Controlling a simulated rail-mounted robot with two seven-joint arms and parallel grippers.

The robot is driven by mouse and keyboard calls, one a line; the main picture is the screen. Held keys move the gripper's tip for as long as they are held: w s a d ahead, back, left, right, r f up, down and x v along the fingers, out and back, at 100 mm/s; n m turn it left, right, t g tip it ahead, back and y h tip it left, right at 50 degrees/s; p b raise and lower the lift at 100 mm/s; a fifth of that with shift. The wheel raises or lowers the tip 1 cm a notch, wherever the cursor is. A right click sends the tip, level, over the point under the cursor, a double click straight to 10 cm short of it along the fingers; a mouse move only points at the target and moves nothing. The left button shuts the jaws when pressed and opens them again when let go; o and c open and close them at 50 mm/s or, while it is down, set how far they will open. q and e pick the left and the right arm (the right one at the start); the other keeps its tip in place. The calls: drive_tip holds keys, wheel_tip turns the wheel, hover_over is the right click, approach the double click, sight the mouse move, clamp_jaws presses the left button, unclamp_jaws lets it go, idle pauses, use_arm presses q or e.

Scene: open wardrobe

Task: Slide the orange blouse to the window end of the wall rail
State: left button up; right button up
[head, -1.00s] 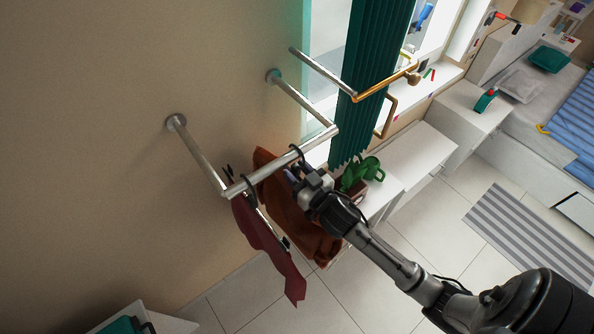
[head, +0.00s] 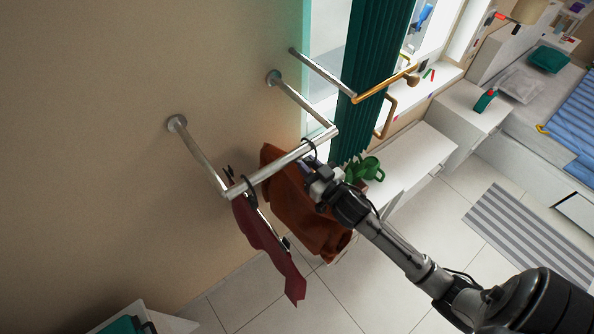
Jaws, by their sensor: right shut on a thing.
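The orange blouse (head: 299,215), a rust-orange garment, hangs from a dark hook on the wall rail (head: 281,164), close to the rail's window end. My right gripper (head: 311,170) is shut on the blouse's hanger just below the hook, in front of the rail. The gripper and wrist hide part of the blouse's upper right side. A dark red garment (head: 266,235) hangs at the other end of the rail, apart from the blouse. My left gripper is not in view.
A green plant (head: 367,169) stands just right of the gripper, by a white cabinet (head: 418,158). A dark green curtain (head: 372,60) and brass rail (head: 387,87) are beyond the rail's window end. The rail between the two garments is clear.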

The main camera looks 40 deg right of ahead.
drive_tip(key=shift+s+d, duration=0.15)
drive_tip(key=shift+d, duration=1.25)
drive_tip(key=o, duration=0.3)
drive_tip(key=shift+d, duration=0.2)
drive_tip(key=o, duration=0.5)
drive_tip(key=shift+o, duration=0.4)
drive_tip(key=shift+f, duration=0.1)
drive_tip(key=shift+s, duration=0.1)
drive_tip(key=s+a+b, duration=0.1)
drive_tip(key=s+b, duration=0.2)
drive_tip(key=s, duration=1)
drive_tip(key=shift+s, duration=0.3)
